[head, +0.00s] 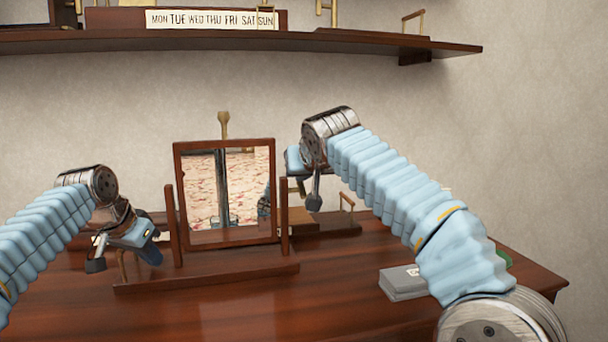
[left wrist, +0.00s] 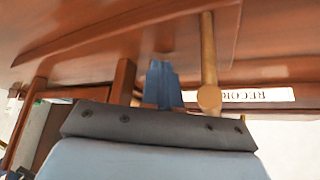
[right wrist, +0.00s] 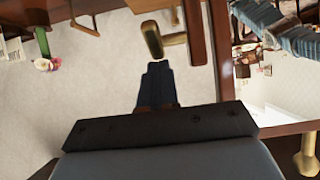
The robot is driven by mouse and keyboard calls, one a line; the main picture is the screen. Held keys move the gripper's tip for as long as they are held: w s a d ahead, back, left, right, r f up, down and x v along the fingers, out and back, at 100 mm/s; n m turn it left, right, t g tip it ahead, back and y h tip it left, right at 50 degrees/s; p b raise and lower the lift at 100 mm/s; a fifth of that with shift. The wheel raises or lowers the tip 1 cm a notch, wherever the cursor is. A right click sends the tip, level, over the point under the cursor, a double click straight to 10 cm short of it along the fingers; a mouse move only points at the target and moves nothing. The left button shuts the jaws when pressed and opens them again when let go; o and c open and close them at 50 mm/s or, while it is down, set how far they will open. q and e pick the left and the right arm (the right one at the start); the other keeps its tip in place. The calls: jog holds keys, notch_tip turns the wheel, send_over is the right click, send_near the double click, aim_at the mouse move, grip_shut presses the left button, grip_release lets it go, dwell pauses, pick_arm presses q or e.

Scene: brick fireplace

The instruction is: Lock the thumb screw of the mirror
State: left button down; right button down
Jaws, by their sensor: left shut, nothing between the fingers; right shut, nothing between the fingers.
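The mirror (head: 250,185) stands upright in a dark wooden frame between two posts on a wooden base (head: 206,277). In the right wrist view, a brass T-shaped piece (right wrist: 154,40), seemingly the thumb screw, sits against a wooden post (right wrist: 194,45) beside the mirror (right wrist: 283,90). My right gripper (right wrist: 158,68) is shut and empty, its tips just short of that piece. In the head view, my right gripper (head: 293,160) is right of the mirror, where the screw is not visible. My left gripper (head: 152,232) is shut and empty, left of the mirror, low over the desk.
A brass peg (left wrist: 208,75) stands close to my left fingertips. A wooden box (head: 318,222) is behind the right post. A grey box (head: 402,284) lies at right. The desk front (head: 200,315) is clear.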

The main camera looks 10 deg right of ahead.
jog(key=shift+w+f, duration=0.1)
jog(key=shift+w, duration=0.5)
jog(key=shift+w+f, duration=0.1)
jog(key=shift+w, duration=0.1)
dwell(1.5)
jog(key=shift+r, duration=0.85)
